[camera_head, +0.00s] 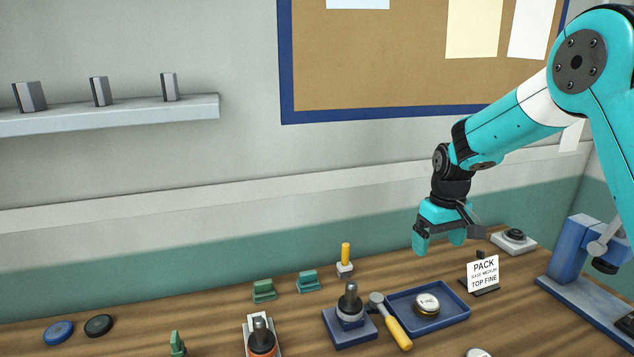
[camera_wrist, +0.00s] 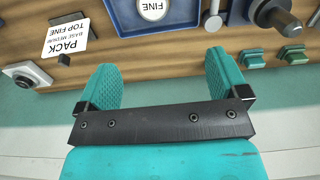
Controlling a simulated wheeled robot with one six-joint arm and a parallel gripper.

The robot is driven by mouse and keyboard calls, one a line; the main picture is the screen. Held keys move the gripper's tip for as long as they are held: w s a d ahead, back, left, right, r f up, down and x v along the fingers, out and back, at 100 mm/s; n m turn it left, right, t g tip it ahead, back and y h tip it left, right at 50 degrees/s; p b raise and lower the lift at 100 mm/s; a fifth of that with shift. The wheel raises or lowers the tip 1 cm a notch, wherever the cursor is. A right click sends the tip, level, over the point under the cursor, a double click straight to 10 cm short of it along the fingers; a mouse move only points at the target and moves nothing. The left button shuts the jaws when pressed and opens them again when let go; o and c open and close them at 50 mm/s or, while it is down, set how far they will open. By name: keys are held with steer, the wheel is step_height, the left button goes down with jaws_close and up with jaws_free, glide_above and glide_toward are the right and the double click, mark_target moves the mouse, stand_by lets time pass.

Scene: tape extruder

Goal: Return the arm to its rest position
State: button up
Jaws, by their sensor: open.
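My gripper (camera_head: 438,243) is at the end of my teal arm, in the air above the back of the wooden bench, behind the blue tray (camera_head: 456,314). Its two teal fingers are apart with nothing between them, as the wrist view (camera_wrist: 163,82) also shows. A round tin (camera_head: 427,304) lies in the tray, apart from the gripper; in the wrist view its label (camera_wrist: 153,8) reads FINE. The sign (camera_head: 483,274) reading PACK, BASE MEDIUM, TOP FINE stands right of the tray.
A yellow-handled hammer (camera_head: 394,323) lies beside a blue block with a dark knob (camera_head: 350,309). Green blocks (camera_head: 264,291) and a yellow peg (camera_head: 346,256) stand farther left. A blue press (camera_head: 578,262) is at right. The wall and pinboard (camera_head: 400,60) rise behind.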

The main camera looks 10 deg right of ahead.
steer(key=s+a+r+n+y, duration=0.1)
steer(key=s+a+r, duration=0.4)
steer(key=s+a, duration=0.25)
steer(key=s+a+r+n+y, duration=0.1)
steer(key=s+a+r+n, duration=0.1)
steer(key=s+a+r, duration=0.5)
steer(key=s+a+y, duration=0.1)
steer(key=s, duration=0.7)
steer(key=s+a+f+n+y, duration=0.1)
steer(key=s+a, duration=0.1)
steer(key=s, duration=0.7)
steer(key=shift+a+n, duration=0.3)
